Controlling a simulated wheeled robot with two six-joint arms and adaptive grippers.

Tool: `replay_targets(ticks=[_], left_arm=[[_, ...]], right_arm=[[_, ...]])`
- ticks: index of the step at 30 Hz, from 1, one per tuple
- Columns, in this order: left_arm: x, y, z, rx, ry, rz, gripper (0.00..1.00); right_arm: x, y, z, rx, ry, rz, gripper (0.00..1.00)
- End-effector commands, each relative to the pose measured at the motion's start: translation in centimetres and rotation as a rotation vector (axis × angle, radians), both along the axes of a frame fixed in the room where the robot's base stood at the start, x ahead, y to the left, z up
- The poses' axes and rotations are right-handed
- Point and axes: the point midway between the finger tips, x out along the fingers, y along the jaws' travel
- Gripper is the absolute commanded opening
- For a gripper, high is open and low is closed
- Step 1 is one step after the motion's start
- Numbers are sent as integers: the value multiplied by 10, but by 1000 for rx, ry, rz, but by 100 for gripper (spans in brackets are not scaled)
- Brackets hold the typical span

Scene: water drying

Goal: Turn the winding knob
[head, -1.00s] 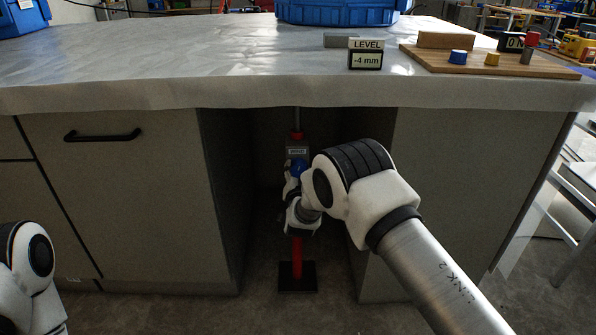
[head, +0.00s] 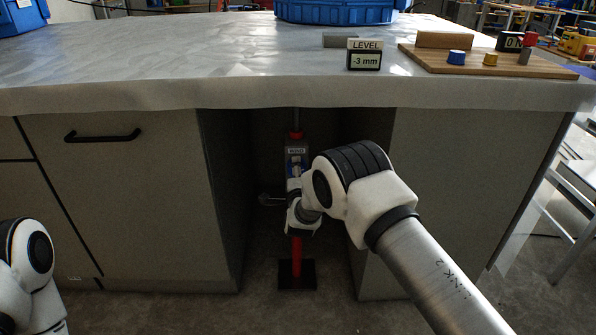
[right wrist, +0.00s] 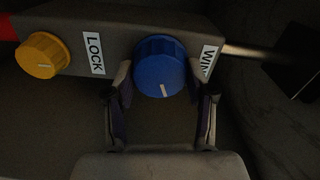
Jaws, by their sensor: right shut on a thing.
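The winding knob is blue (right wrist: 160,66) with a white pointer line, on a grey housing (right wrist: 110,30) beside a label that starts "WIN". My right gripper (right wrist: 162,82) has its two fingers closed on either side of this knob. The head view shows my right gripper (head: 295,178) reaching the red-and-grey jack under the worktop, where the wrist covers much of the knob. A yellow knob (right wrist: 42,55) sits beside the LOCK label. The level display (head: 365,60) reads -3 mm. My left gripper is out of view; only part of that arm shows at lower left.
The jack's red post (head: 297,250) stands on a dark base plate (head: 297,275) in the recess between two cabinets. The worktop (head: 180,60) overhangs above. A wooden board (head: 430,58) with small coloured pieces and a blue container (head: 335,10) are on top.

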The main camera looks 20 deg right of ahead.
Motion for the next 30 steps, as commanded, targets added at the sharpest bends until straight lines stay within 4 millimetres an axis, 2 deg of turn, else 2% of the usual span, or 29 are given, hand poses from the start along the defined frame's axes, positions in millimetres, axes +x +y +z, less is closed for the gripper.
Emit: replay_targets(ticks=[6,15,30], left_arm=[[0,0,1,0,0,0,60],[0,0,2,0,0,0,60],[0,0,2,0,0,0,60]], right_arm=[[0,-1,0,171,-52,-2,20],[0,-1,0,324,-96,-2,20],[0,-1,-1,372,-108,-2,20]])
